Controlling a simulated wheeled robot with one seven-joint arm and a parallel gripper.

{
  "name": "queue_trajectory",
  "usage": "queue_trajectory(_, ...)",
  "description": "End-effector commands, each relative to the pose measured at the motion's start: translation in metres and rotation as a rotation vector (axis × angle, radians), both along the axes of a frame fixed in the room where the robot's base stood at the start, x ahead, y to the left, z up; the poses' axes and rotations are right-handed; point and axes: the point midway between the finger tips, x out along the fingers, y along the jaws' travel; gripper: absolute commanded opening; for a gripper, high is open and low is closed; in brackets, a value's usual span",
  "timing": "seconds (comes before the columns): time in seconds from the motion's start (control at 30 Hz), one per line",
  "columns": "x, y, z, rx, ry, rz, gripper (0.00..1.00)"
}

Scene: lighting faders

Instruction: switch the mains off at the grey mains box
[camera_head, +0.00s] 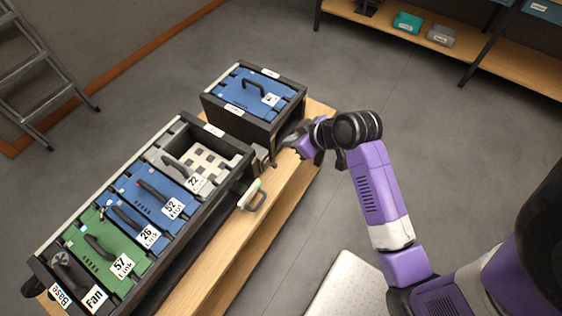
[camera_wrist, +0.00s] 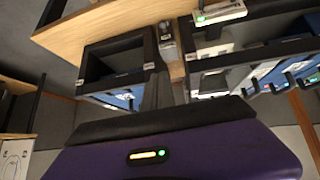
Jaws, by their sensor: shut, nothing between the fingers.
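A small grey box (camera_head: 262,158), seemingly the mains box, sits on the wooden bench in the gap between the two dark racks. A small grey piece in the same gap shows in the wrist view (camera_wrist: 167,46). I cannot make out its switch position. My gripper (camera_head: 290,142) is shut and empty, just right of this gap, close to the corner of the far rack. I cannot tell whether it touches anything. In the wrist view its purple body fills the bottom, and its dark fingers (camera_wrist: 165,88) point at the gap.
The long rack (camera_head: 215,131) holds blue and green labelled modules with dark handles. The separate rack (camera_head: 237,123) holds one blue module. A pale handled piece (camera_head: 250,194) sits on the bench's front edge. A ladder (camera_head: 40,75) stands left. The floor to the right is mostly clear.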

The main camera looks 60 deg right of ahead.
Motion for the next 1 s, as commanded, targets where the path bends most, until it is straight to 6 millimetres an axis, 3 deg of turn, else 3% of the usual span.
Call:
queue_trajectory(0.2,-0.013,0.016,-0.012,0.016,0.075,0.081,0.0)
queue_trajectory(0.6,-0.012,0.016,-0.014,0.011,0.075,0.087,0.0)
queue_trajectory(0.77,-0.003,0.016,-0.026,0.011,0.076,0.088,0.0)
queue_trajectory(1.0,0.024,0.015,-0.062,0.013,0.076,0.088,0.0)
